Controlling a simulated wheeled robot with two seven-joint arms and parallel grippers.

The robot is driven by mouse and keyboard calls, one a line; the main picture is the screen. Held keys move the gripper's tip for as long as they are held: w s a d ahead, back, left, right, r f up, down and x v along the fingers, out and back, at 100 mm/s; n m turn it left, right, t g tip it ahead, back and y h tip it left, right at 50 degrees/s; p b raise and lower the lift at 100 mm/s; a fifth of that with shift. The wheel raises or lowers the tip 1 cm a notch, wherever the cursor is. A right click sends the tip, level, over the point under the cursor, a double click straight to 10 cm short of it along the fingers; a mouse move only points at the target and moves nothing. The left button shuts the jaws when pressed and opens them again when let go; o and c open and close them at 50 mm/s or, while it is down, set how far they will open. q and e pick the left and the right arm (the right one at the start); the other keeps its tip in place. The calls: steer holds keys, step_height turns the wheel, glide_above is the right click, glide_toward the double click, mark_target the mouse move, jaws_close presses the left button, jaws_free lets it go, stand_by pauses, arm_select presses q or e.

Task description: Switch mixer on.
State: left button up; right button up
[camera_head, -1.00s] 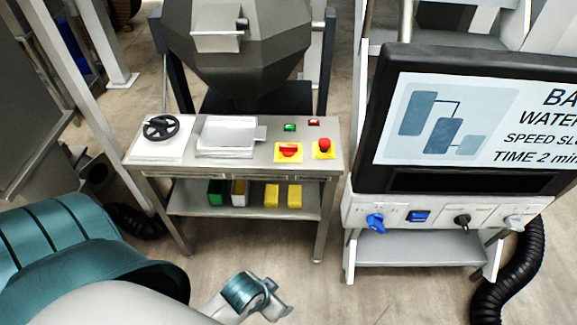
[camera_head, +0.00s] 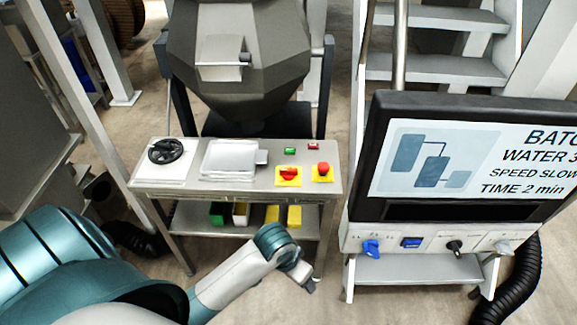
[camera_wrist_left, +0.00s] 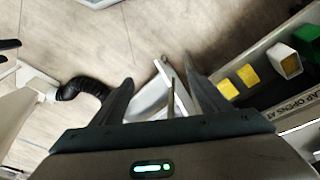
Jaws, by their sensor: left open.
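A dark grey faceted mixer drum (camera_head: 250,65) stands behind a steel control table (camera_head: 240,187). On the table top are a red rotary switch on a yellow plate (camera_head: 289,174), a red mushroom button on a yellow plate (camera_head: 322,170), a green button (camera_head: 290,151) and a red button (camera_head: 313,146). My left gripper (camera_head: 309,283) is in front of the table's right legs, below the top, touching no control. In the left wrist view it (camera_wrist_left: 160,80) is open and empty, its fingers spread over the floor. My right gripper is not in view.
A screen panel (camera_head: 430,165) on the right reads batch, water, speed slow, time 2 min. Below it are a blue knob (camera_head: 371,248), a blue rocker (camera_head: 411,243) and a black knob (camera_head: 454,246). Yellow blocks (camera_wrist_left: 237,80) sit on the lower shelf. A black handwheel (camera_head: 165,151) is at left.

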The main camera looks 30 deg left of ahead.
arm_select(q)
steer(key=w+a+r, duration=0.1)
steer(key=w+a, duration=0.2)
steer(key=w, duration=0.7)
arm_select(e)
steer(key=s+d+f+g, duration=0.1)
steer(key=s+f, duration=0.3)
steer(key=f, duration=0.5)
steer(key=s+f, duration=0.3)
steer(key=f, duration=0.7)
arm_select(q)
step_height(320, 180, up, 21)
steer(key=n+g+y, duration=0.1)
steer(key=n+g, duration=0.1)
steer(key=n, duration=0.6)
glide_above(289, 169)
steer(key=shift+r, duration=0.15)
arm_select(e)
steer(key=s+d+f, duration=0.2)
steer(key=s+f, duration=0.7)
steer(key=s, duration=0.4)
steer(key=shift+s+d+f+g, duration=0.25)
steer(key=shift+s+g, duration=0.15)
arm_select(q)
step_height(289, 169, down, 16)
steer(key=p, duration=0.4)
steer(key=shift+f, duration=0.75)
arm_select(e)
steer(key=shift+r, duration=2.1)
